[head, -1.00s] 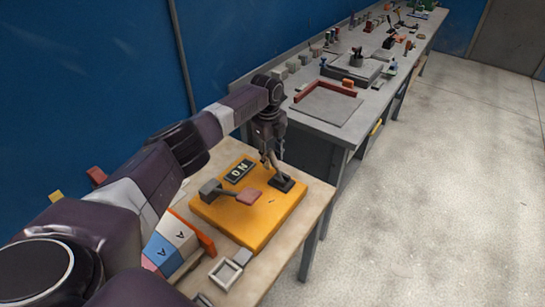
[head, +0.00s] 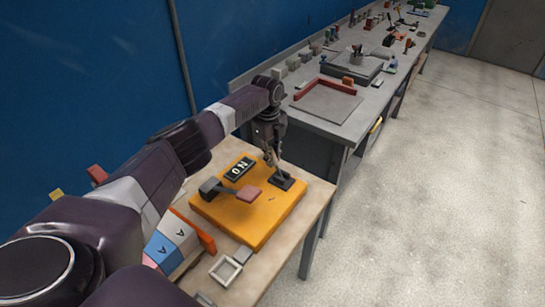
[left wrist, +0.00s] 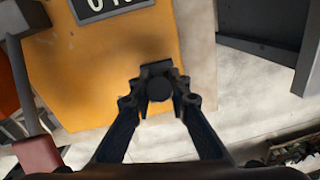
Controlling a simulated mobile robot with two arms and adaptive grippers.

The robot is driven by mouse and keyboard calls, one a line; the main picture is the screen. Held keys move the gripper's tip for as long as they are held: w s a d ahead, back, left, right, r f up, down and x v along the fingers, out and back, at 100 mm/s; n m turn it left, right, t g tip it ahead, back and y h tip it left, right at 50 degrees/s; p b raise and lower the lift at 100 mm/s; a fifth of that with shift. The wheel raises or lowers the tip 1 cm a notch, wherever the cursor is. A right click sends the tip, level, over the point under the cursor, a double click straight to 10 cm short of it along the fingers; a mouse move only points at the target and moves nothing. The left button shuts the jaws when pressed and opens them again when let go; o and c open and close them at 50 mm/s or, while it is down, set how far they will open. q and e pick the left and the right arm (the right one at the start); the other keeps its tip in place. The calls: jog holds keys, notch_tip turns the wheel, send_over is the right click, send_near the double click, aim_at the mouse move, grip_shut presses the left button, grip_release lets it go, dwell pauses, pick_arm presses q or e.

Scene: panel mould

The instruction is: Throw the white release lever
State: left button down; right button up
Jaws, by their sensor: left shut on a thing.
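A yellow-orange panel (head: 235,217) lies on the near wooden bench. At its far right corner is a small black lever base (head: 283,184). My left gripper (head: 275,163) points down just above this base, shut on the lever there. In the left wrist view a dark round lever end (left wrist: 159,89) sits between the fingertips, in front of a dark base; no white shows on it. The rest of the lever is mostly hidden by the fingers. A second lever with a dull red paddle (head: 249,194) stands left of it on the panel. My right gripper is not in view.
A dark sign (head: 240,169) with light letters lies on the panel behind the red paddle. A small pale square frame (head: 225,270) and blocks marked A lie at the near side. A grey workbench (head: 335,125) with many items stands beyond; floor at right is clear.

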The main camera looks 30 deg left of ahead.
pick_arm(q)
jog(key=shift+d+r+y+p, duration=0.25)
jog(key=shift+r+y+p, duration=0.05)
jog(key=shift+p, duration=0.35)
jog(key=y+p, duration=0.1)
jog(key=d+p, duration=0.1)
jog(key=shift+d+r+y+p, duration=0.25)
jog(key=shift+r+y+p, duration=0.05)
jog(key=shift+y, duration=0.1)
jog(key=shift+d+y, duration=0.25)
jog(key=shift+y, duration=0.15)
jog(key=shift+s+d+y+p, duration=0.1)
jog(key=shift+d+y+p, duration=0.4)
jog(key=shift+y, duration=0.2)
jog(key=shift+d+f+t+y, duration=0.15)
jog(key=shift+d+t+y, duration=0.15)
jog(key=shift+d+y, duration=0.65)
jog(key=shift+a+y, duration=0.1)
jog(key=shift+y, duration=0.15)
jog(key=c, duration=1.8)
grip_release()
jog(key=shift+s, duration=0.1)
